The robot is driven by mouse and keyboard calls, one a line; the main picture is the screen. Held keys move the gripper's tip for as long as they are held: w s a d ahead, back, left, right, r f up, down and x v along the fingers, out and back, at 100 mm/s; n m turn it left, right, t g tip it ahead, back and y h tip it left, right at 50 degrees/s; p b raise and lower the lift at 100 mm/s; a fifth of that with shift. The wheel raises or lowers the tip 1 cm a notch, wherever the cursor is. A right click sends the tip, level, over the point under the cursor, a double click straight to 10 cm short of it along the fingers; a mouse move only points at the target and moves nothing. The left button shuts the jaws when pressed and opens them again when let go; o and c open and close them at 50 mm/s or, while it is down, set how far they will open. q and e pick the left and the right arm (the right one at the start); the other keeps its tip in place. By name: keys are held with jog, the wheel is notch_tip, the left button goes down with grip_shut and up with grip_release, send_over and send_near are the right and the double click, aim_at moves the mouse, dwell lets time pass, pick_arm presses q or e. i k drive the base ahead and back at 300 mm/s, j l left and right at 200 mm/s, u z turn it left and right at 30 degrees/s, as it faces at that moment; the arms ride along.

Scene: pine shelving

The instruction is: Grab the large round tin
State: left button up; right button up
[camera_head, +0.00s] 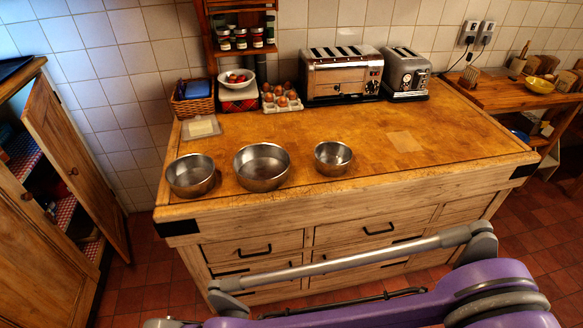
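Three round, open metal tins stand upright in a row near the front left edge of the wooden worktop (440,130). The middle tin (262,168) looks the largest. The left tin (191,176) is slightly smaller, and the right tin (333,158) is the smallest. They stand apart and look empty. Purple and grey parts of my own body cross the bottom of the view, in front of the drawers and clear of the tins. Neither of my grippers can be made out.
Behind the tins are a butter dish (201,127), a wicker basket (193,100), a tray of eggs (281,98) and two toasters (343,76) (406,74). The worktop's right half is mostly clear. An open cabinet door (75,165) stands at the left.

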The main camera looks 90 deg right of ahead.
aim_at(264, 166)
jog(key=z, duration=2.8)
jog(key=i+u, duration=0.1)
jog(key=i, duration=0.25)
jog(key=i+l+u, duration=0.1)
jog(key=i, duration=0.3)
